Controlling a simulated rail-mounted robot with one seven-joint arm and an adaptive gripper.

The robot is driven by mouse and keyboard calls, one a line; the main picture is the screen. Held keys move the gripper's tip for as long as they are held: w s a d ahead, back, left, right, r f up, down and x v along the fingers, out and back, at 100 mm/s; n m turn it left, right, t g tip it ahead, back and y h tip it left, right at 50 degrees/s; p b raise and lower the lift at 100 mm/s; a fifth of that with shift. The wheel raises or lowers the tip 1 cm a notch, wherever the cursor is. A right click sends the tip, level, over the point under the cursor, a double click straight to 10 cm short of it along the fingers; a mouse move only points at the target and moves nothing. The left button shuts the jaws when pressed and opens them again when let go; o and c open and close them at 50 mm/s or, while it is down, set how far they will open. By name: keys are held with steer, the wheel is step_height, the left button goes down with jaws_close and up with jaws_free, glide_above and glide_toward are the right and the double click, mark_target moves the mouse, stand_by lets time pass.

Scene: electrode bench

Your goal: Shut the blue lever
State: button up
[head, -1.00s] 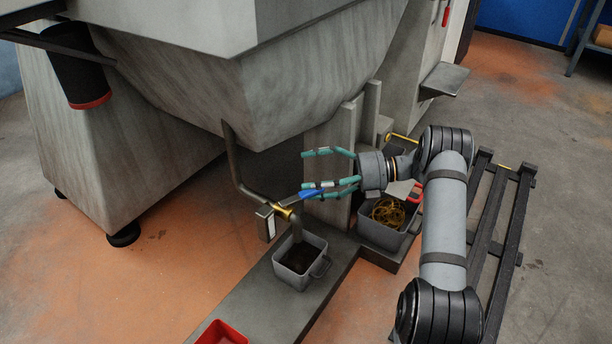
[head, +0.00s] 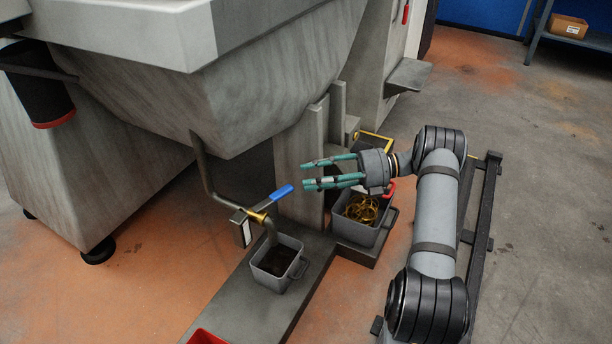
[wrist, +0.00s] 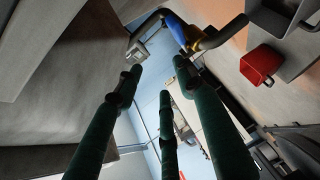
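The blue lever (head: 282,192) is on a brass valve (head: 260,216) in the pipe under the grey hopper. From the valve it slants up and to the right in the head view. My gripper (head: 304,175) is right of the lever's free end, with its green fingers pointing left. The fingers are apart with nothing between them. In the head view a small gap shows between the fingertips and the lever. The lever (wrist: 176,30) also shows in the wrist view, beyond the fingertips. I cannot tell the exact depth between them.
A grey bin (head: 254,268) with dark contents stands under the spout. Another grey bin (head: 345,230) with yellow coils stands below my gripper. Upright grey posts (head: 313,150) rise behind the fingers. A red bin (head: 207,337) is at the bottom edge.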

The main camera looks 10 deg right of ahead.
steer(key=shift+s+d, duration=0.2)
steer(key=shift+d, duration=0.45)
steer(key=shift+s+d, duration=0.2)
steer(key=shift+d, duration=0.4)
steer(key=shift+p, duration=0.4)
steer(key=shift+c, duration=0.4)
